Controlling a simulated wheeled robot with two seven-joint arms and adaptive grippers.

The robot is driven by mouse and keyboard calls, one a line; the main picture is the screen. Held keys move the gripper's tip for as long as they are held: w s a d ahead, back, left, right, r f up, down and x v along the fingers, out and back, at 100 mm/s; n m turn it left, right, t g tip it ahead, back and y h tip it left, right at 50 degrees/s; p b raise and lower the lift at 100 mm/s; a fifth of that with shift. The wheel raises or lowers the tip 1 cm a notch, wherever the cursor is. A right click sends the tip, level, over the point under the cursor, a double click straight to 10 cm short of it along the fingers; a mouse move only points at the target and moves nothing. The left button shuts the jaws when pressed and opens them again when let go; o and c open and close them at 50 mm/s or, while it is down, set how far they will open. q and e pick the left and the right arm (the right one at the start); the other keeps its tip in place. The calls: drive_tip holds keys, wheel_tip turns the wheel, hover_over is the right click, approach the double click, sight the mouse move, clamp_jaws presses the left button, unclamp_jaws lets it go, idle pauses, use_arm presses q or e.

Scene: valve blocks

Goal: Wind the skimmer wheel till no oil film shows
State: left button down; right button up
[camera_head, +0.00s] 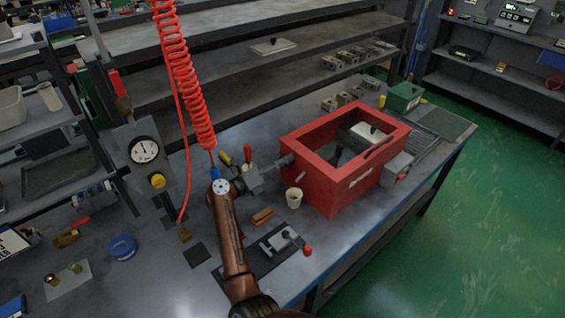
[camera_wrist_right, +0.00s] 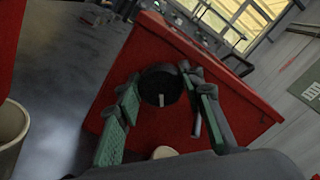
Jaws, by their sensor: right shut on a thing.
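A red open-topped box (camera_head: 340,190) stands on the bench; a dark recess and a pale part show inside it. I cannot make out an oil film. In the right wrist view, a round black wheel (camera_wrist_right: 160,86) with a short pale mark sits on the side of the red box (camera_wrist_right: 235,105). My right gripper (camera_head: 283,162) reaches this side from the left. Its green-padded fingers (camera_wrist_right: 162,100) stand on either side of the wheel and are shut on it. The head view mostly hides the wheel behind the gripper. My left gripper is not in view.
A beige cup (camera_head: 294,198) stands close by the box's near side. A red coiled hose (camera_head: 185,75) hangs beside my right arm. A dial gauge (camera_head: 144,150) stands to the left. A clamp fixture (camera_head: 281,241) with a red knob lies in front.

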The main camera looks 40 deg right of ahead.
drive_tip(key=shift+f, duration=0.1)
drive_tip(key=o, duration=1.2)
drive_tip(key=shift+c, duration=0.2)
drive_tip(key=a, duration=1.2)
drive_tip(key=shift+s, duration=0.45)
